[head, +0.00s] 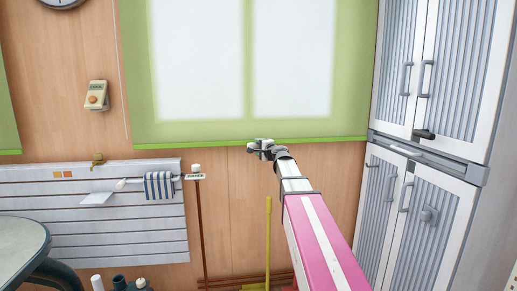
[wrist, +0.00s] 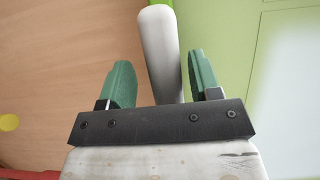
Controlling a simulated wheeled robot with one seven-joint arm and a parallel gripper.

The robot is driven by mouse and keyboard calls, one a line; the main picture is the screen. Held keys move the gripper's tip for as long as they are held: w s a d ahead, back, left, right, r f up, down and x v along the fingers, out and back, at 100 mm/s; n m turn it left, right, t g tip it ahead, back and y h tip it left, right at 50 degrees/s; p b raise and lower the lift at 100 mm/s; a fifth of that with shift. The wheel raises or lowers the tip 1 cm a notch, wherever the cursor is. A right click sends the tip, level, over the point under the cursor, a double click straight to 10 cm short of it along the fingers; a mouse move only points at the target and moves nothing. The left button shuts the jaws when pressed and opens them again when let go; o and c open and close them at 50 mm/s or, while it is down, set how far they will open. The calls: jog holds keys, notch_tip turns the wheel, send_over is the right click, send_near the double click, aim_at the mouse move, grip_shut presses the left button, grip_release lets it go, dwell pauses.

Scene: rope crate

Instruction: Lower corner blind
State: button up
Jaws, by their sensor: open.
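The green blind (head: 350,75) hangs over a bright window in the head view, its lower edge a brighter green bar (head: 200,144). It also shows in the wrist view, filling the right side (wrist: 225,40). My gripper (head: 262,148) is close to this bar, near its middle in the picture. I cannot tell whether it touches the bar. In the wrist view its green fingers (wrist: 161,82) are open and apart. A pale rounded rod (wrist: 158,45) shows between and beyond them; I cannot tell what it is or whether it touches them. A thin cord (head: 122,80) hangs at the blind's left edge.
A white slatted panel (head: 60,215) with a striped cloth (head: 160,186) is on the wall at left. A tall white cabinet (head: 435,80) stands at right. A yellow pole (head: 268,240) is below my gripper. A round table (head: 20,235) is at lower left.

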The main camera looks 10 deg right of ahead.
jog(key=v, duration=1)
jog(key=s+a+f+n+g, duration=0.2)
jog(key=s+f+n+g, duration=0.15)
jog(key=f, duration=0.55)
jog(key=s+a+f+n+g+h, duration=0.1)
jog(key=s+a+f+n+g, duration=0.2)
jog(key=f, duration=0.6)
jog(key=s+a+f+n+g, duration=0.25)
jog(key=s+f, duration=0.25)
jog(key=f, duration=0.4)
jog(key=s+d+f+n+g+h, duration=0.3)
jog(key=s+f+g+h, duration=0.3)
jog(key=s+f, duration=1)
jog(key=shift+s+d+n+g, duration=0.2)
jog(key=shift+s+n+g, duration=0.05)
jog(key=shift+n+g, duration=0.5)
